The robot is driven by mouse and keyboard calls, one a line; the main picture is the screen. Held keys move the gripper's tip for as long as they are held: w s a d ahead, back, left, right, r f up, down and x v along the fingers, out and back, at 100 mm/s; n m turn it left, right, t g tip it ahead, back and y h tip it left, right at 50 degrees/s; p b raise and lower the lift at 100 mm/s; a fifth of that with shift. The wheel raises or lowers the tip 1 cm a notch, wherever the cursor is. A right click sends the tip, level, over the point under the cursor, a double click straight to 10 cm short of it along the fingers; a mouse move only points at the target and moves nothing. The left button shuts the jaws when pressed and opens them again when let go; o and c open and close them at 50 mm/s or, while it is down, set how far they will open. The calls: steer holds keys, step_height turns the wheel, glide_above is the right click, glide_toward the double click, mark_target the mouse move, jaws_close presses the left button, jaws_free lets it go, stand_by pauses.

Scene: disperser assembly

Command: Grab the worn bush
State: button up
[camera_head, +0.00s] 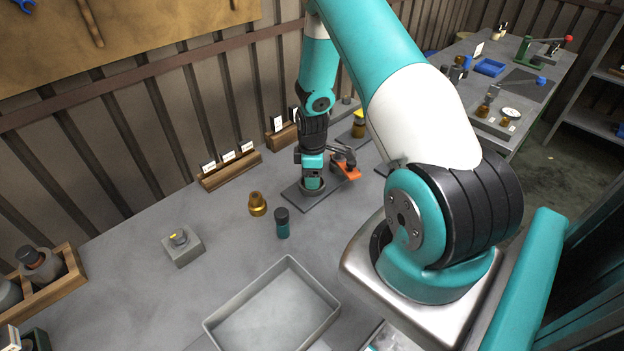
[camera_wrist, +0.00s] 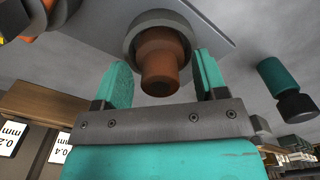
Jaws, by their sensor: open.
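A copper-brown stepped bush (camera_wrist: 160,58), which I take to be the worn bush, sits in a grey round collar (camera_wrist: 133,32) on a flat grey plate in the wrist view. My gripper (camera_wrist: 163,72) is open, with one teal finger on each side of the bush. I cannot tell whether the fingers touch it. In the head view my gripper (camera_head: 312,180) points down over the dark plate (camera_head: 292,195), and the bush is hidden there.
A teal cylinder with a black cap (camera_head: 282,222) and a brass part (camera_head: 258,204) stand left of the plate. An orange part (camera_head: 347,172) is close on the right. Labelled wooden racks (camera_head: 229,168) line the wall; a grey tray (camera_head: 322,322) lies in front.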

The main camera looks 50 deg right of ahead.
steer(key=c, duration=1.2)
steer(key=shift+r, duration=0.1)
